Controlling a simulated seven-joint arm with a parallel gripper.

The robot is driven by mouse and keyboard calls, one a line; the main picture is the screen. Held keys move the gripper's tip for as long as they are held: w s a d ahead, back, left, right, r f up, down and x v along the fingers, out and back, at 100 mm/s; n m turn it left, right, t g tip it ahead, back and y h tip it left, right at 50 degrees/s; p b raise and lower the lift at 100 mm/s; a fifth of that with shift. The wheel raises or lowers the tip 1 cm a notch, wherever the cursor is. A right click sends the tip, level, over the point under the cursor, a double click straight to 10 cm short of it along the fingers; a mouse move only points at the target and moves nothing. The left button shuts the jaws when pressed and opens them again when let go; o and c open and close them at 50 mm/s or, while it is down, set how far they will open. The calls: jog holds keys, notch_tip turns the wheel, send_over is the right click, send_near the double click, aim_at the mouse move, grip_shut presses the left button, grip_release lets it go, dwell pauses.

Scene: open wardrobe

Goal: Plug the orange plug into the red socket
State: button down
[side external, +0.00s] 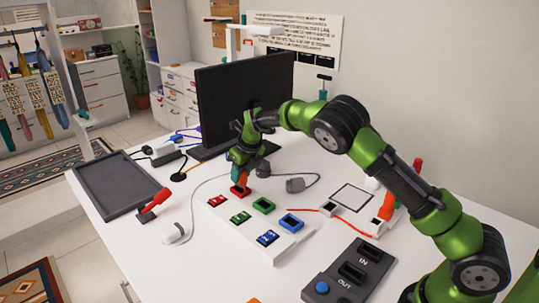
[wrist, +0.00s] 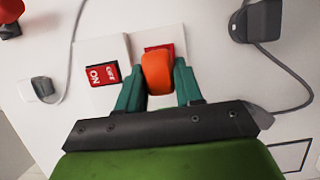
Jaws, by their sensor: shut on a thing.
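My gripper (wrist: 160,85) is shut on the orange plug (wrist: 158,73), with one teal finger on each side of it. The red socket (wrist: 160,47) shows as a strip just beyond the plug in the wrist view; the plug covers the rest of it. In the side view the gripper (side external: 240,178) points down, directly over the red socket (side external: 240,191) at the back of the white switch board (side external: 282,250). The plug's lower end is hidden, so I cannot tell whether it is in the socket.
A red switch (wrist: 102,75) lies beside the socket. Green (side external: 264,205) and blue (side external: 291,222) sockets sit on the same board. A monitor (side external: 240,95) stands behind. Grey plugs with cables lie to either side. A black tray (side external: 118,185) is at left, a dark IN/OUT block (side external: 348,272) in front.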

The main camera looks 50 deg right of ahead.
jog(key=shift+f, duration=1.3)
jog(key=c, duration=0.7)
grip_release()
jog(key=shift+o, duration=0.2)
jog(key=v, duration=1.6)
jog(key=shift+s+r, duration=0.15)
jog(key=shift+r, duration=0.25)
